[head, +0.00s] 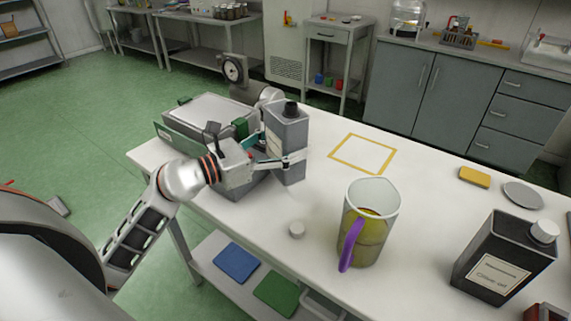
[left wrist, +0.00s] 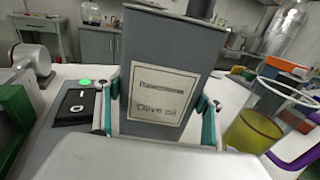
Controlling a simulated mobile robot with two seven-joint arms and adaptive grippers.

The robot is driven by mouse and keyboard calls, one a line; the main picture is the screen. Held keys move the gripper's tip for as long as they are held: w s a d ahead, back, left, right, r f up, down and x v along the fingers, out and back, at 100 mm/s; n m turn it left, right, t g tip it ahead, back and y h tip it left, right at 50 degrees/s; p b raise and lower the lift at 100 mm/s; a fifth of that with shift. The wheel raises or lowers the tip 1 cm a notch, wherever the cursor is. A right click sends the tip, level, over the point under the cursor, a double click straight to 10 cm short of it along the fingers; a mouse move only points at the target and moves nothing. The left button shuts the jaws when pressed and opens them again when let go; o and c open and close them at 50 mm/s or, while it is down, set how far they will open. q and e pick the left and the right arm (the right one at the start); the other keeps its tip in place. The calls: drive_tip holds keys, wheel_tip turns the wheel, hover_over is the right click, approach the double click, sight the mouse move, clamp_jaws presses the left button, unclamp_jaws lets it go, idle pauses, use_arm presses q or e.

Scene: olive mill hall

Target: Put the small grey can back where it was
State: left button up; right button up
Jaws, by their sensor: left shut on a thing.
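The small grey can (head: 288,140) has a black cap and stands about upright at the middle left of the worktable. My left gripper (head: 282,158) is shut on it, one finger on each side. In the left wrist view the can (left wrist: 158,75) fills the middle and its pale label reads "Olive oil". Whether its base touches the table cannot be told. A yellow square outline (head: 334,155) is marked on the table to the right of the can, with nothing in it. My right gripper is not in view.
A clear jug (head: 378,225) with yellow liquid and a purple handle stands front right of the can. A larger dark can (head: 490,265) stands far right. A grey machine (head: 205,115) is behind my left gripper.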

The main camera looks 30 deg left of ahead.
use_arm(q)
wheel_tip(320, 180, down, 5)
drive_tip(key=shift+f+b, duration=0.1)
drive_tip(key=shift+b, duration=0.75)
drive_tip(key=shift+f, duration=0.2)
drive_tip(key=shift+r, duration=0.1)
drive_tip(key=shift+f, duration=0.2)
drive_tip(key=o, duration=1.6)
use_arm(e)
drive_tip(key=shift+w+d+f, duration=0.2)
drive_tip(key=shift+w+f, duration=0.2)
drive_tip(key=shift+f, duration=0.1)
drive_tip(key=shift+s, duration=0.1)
